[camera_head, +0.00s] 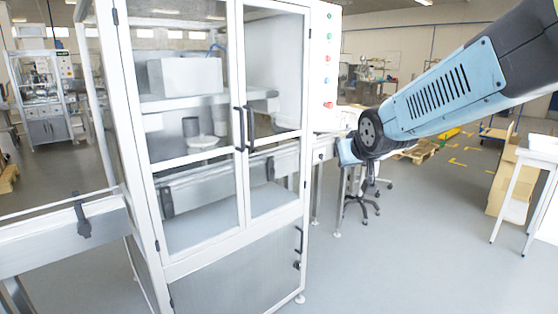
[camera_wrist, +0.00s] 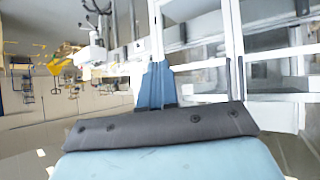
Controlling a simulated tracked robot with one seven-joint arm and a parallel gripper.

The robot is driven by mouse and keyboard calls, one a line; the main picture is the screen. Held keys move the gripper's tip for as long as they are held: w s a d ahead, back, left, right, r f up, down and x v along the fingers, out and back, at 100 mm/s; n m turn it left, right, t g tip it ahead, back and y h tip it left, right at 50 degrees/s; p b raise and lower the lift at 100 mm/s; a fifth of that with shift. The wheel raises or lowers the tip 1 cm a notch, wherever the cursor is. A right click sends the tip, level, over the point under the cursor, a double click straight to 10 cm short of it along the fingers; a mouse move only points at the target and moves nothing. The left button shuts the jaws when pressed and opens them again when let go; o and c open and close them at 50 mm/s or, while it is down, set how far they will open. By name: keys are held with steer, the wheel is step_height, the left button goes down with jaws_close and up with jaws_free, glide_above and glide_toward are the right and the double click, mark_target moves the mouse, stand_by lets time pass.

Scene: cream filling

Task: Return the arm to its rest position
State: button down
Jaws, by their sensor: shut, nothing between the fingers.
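My arm reaches in from the upper right in the head view. My gripper (camera_head: 347,151) is at its end, to the right of the glass-doored machine cabinet (camera_head: 201,165), and looks apart from it. The gripper is partly hidden behind the dark wrist joint. In the wrist view, the blue fingers of my gripper (camera_wrist: 156,84) are together with nothing between them. The wrist view is turned over, and the cabinet frame (camera_wrist: 237,60) shows beyond the fingers on the right.
A conveyor (camera_head: 60,238) runs into the cabinet from the left. A dark stool (camera_head: 362,203) stands behind the arm. A white table (camera_head: 524,182) and cardboard boxes (camera_head: 497,190) stand at the right. The grey floor between cabinet and table is clear.

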steer(key=s+d+m+g, duration=0.1)
steer(key=s+d+g, duration=0.1)
steer(key=s, duration=0.9)
steer(key=s+d+m+g+h, duration=0.1)
steer(key=s+d+g, duration=0.2)
steer(key=s, duration=0.9)
steer(key=shift+d+f, duration=0.45)
steer(key=shift+d, duration=0.35)
